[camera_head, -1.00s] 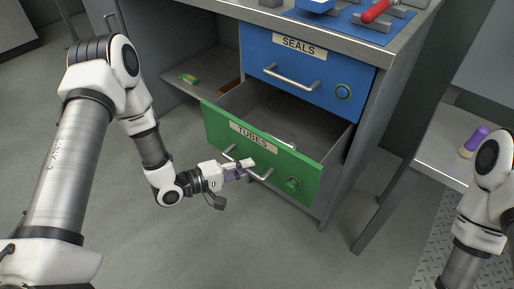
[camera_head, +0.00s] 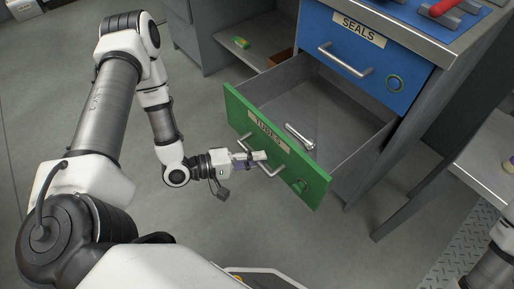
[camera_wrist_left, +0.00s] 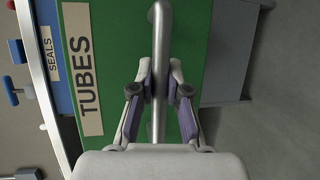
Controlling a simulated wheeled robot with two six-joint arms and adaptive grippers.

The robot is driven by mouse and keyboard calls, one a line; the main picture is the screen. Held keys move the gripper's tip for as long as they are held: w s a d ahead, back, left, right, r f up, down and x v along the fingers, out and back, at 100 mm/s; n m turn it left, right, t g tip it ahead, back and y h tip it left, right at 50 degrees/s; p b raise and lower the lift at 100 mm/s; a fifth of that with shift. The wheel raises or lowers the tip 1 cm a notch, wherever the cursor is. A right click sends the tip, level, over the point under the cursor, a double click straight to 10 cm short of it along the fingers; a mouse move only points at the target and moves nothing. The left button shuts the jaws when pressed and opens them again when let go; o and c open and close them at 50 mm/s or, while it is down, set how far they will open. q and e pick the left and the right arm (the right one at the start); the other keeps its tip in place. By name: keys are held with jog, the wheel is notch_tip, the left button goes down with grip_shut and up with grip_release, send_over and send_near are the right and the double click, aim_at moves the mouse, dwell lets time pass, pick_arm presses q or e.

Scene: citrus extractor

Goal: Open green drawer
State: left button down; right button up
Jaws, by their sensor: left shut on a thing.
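The green drawer (camera_head: 240,112), labelled TUBES, stands well open from the cabinet. Its inside shows, with a silvery tube (camera_head: 299,137) lying on its floor. My left gripper (camera_head: 256,160) is shut on the drawer's metal bar handle (camera_head: 270,169). In the left wrist view the gripper's fingers (camera_wrist_left: 159,88) sit on both sides of the handle bar (camera_wrist_left: 160,50), in front of the green face (camera_wrist_left: 120,40). My right gripper is not in view; only part of my right arm shows at the lower right.
A shut blue drawer (camera_head: 335,60) labelled SEALS is above the green one. The cabinet top (camera_head: 420,45) carries a blue mat with a red-handled tool (camera_head: 440,9). An open shelf (camera_head: 232,55) with a green item is at the left. A side bench (camera_head: 490,160) stands at the right.

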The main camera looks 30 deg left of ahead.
pick_arm(q)
jog(key=c, duration=1.1)
grip_release()
jog(key=shift+c, duration=0.2)
jog(key=v, duration=0.7)
jog(key=shift+s, duration=0.15)
jog(key=shift+a+r, duration=0.1)
jog(key=shift+a, duration=0.05)
